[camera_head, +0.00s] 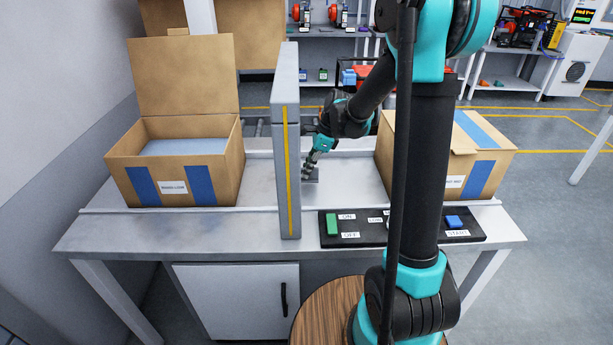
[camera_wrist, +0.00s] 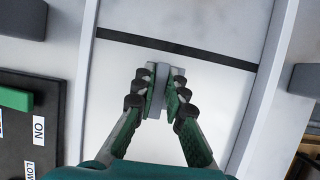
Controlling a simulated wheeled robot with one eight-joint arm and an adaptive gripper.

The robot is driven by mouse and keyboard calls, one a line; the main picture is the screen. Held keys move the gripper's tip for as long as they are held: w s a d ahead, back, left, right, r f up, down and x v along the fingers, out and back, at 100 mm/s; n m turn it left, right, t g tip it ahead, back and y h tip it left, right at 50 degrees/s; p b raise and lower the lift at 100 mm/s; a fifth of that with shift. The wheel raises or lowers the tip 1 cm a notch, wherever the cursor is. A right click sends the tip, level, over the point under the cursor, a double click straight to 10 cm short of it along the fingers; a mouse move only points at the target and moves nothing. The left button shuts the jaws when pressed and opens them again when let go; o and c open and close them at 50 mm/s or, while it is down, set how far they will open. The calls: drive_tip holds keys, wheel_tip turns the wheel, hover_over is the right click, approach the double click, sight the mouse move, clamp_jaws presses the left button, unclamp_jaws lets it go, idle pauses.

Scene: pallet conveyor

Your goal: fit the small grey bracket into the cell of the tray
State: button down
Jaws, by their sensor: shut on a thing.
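My gripper (camera_head: 309,173) is low over the pale conveyor surface, just right of the grey upright post. In the wrist view its fingertips (camera_wrist: 160,92) are closed on a small grey piece, the bracket (camera_wrist: 157,98), which stands between the two finger pads. The fingers cover much of the bracket, so its full shape is hidden. I cannot tell whether it touches the surface beneath. I cannot make out a tray cell for certain in either view.
An open carton (camera_head: 197,150) with a blue-grey sheet inside stands at left. Another carton (camera_head: 470,165) stands at right. A grey post (camera_head: 287,140) rises close to my gripper. A black control panel (camera_head: 350,238) lies at the front; a dark line (camera_wrist: 190,52) crosses the conveyor.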

drive_tip(key=shift+f, duration=1.35)
drive_tip(key=shift+f, duration=0.1)
drive_tip(key=c, duration=1.6)
unclamp_jaws()
